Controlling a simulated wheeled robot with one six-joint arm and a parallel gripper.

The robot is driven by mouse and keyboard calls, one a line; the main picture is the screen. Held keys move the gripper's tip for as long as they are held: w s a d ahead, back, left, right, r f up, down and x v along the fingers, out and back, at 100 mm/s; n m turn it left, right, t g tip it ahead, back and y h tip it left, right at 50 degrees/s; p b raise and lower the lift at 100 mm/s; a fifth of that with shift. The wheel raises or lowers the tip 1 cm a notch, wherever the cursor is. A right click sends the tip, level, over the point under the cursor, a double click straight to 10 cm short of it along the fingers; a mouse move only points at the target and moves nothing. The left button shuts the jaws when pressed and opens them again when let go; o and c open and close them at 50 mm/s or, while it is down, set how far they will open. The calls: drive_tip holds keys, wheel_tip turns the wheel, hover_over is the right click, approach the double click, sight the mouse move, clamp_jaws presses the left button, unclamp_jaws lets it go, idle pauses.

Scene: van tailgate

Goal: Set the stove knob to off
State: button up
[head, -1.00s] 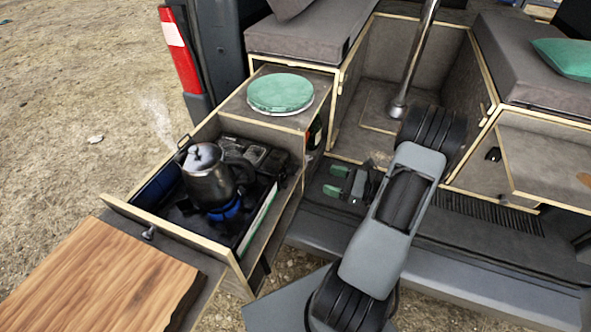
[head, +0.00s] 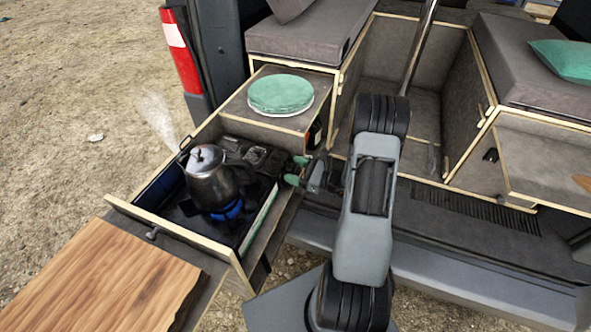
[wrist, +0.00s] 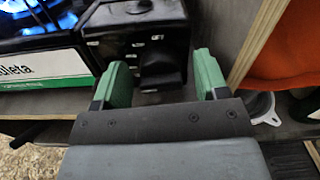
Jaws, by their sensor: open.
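The stove knob (wrist: 161,68) is a black dial on the front of the black stove block (wrist: 110,45), with small white marks around it. In the wrist view it stands between the two green fingers of my open gripper (wrist: 163,82), which appear apart from it. In the head view my gripper (head: 296,171) is at the right side of the drawer, near the stove (head: 258,158); the knob is not discernible there. A blue flame (wrist: 45,15) burns, and it shows under the metal kettle (head: 212,177) in the head view. Which mark the knob points to is unclear.
The kettle steams in the pulled-out drawer (head: 190,238). A wooden board (head: 95,275) lies in front of it. In the wrist view, a wooden edge (wrist: 258,42) and an orange object (wrist: 292,55) are close on the right.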

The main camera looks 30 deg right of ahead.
drive_tip(key=c, duration=0.9)
drive_tip(key=m+p, duration=0.2)
drive_tip(key=m, duration=0.2)
drive_tip(key=shift+d+r+m, duration=0.1)
drive_tip(key=shift+m, duration=0.3)
drive_tip(key=m+p, duration=0.2)
drive_tip(key=m, duration=0.2)
drive_tip(key=shift+w+m, duration=0.1)
drive_tip(key=shift+m, duration=0.2)
drive_tip(key=m+p, duration=0.2)
drive_tip(key=m, duration=0.3)
drive_tip(key=shift+d+f+m+p, duration=0.15)
drive_tip(key=shift+m+p, duration=0.3)
drive_tip(key=shift+m, duration=0.75)
drive_tip(key=shift+a+f+m+p, duration=0.15)
drive_tip(key=shift+m+p, duration=0.25)
drive_tip(key=shift+m, duration=0.8)
drive_tip(key=shift+d, duration=0.1)
